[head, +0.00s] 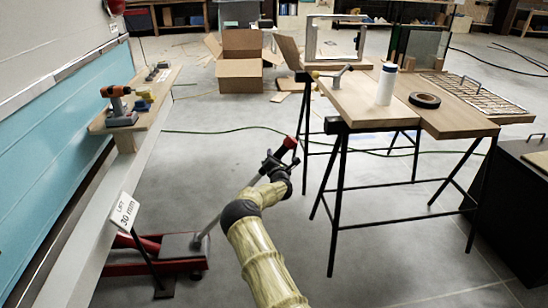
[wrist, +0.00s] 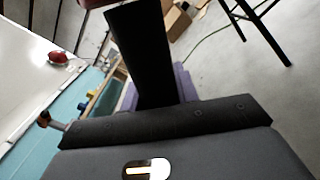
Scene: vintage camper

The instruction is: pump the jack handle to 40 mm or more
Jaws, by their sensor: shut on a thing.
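The red floor jack (head: 170,252) stands low at the left in the head view, partly under the camper's side. Its grey handle (head: 212,224) slopes up and right from the jack to a red end grip (head: 289,144). My gripper (head: 272,162) is shut on the handle just below that red grip. A white sign (head: 124,212) on a dark post beside the jack reads "LIFT 30 mm". In the wrist view a dark gripper finger (wrist: 142,55) fills the middle, and a bit of red shows at the top edge. The handle is mostly hidden there.
A wooden worktable (head: 350,100) with black legs stands right of my gripper, holding a white bottle (head: 386,85) and a tape roll (head: 425,100). A wooden shelf (head: 150,112) with an orange drill (head: 116,105) runs along the teal camper. Floor between is mostly clear.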

